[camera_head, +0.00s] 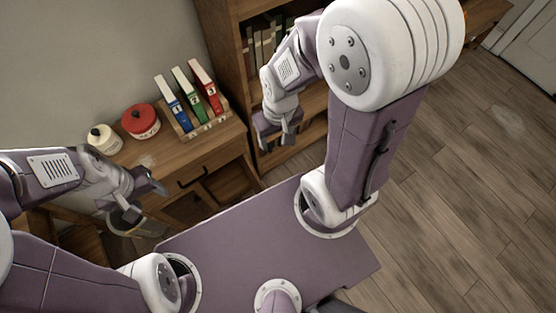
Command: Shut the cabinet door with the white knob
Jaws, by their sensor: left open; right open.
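A wooden cabinet (213,146) stands at the left against the wall, with a drawer and a dark bar handle (193,178) on its front. Below the drawer I see dark openings or panels, but I cannot make out a white knob or tell how the door stands. My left gripper (143,200) is open and empty, in front of the cabinet's left part and hiding some of it. My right gripper (277,143) is open and empty, to the right of the cabinet and in front of the bookcase.
On the cabinet top are a white pot (104,141), a red pot (141,123) and blue, green and red binders (188,97) in a wooden rack. A bookcase (226,58) with books stands behind my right arm. The wooden floor (470,190) at the right is clear.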

